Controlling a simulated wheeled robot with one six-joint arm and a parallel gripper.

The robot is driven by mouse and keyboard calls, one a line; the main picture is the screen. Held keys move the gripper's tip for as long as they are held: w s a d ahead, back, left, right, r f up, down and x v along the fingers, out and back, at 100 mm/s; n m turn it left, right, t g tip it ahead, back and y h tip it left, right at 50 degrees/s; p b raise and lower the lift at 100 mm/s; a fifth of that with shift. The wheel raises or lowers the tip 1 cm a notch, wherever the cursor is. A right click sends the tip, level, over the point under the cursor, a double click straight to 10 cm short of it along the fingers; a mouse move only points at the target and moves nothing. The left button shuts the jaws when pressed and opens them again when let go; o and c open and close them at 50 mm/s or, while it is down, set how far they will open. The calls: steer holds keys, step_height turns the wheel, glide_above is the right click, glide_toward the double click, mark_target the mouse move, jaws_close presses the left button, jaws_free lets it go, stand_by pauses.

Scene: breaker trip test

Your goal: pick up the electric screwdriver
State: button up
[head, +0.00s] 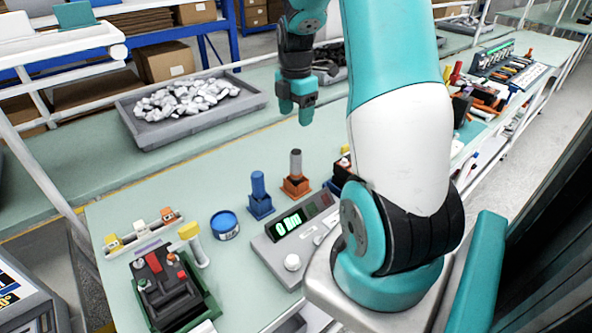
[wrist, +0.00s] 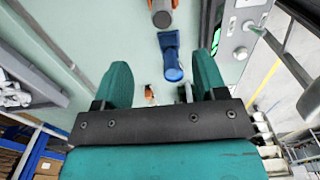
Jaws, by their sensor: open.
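Two upright cylinder-handled tools stand in holders on the green bench. One is blue (head: 258,184) in a blue holder; the other is grey with an orange base (head: 296,163) in an orange holder. I cannot tell for certain which is the electric screwdriver. My gripper (head: 296,112) hangs above the bench, beyond both tools, with its fingers pointing down. In the wrist view my gripper (wrist: 162,80) is open with nothing held. There the blue tool (wrist: 171,62) shows ahead between the fingers, and the grey tool (wrist: 161,14) lies at the top edge.
A tester with a green display (head: 290,226), a blue tin (head: 225,225) and a green fixture (head: 172,285) stand in front. A grey tray of pale crumpled pieces (head: 148,138) stands at the back left.

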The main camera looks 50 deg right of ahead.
mark_target(296, 152)
step_height(296, 152, down, 9)
steer(key=shift+a+f+p, duration=0.1)
steer(key=shift+p, duration=0.8)
steer(key=shift+s+f+p, duration=0.1)
steer(key=shift+f+p, duration=1)
steer(key=shift+f, duration=1.6)
steer(key=shift+c, duration=0.2)
steer(key=c, duration=1)
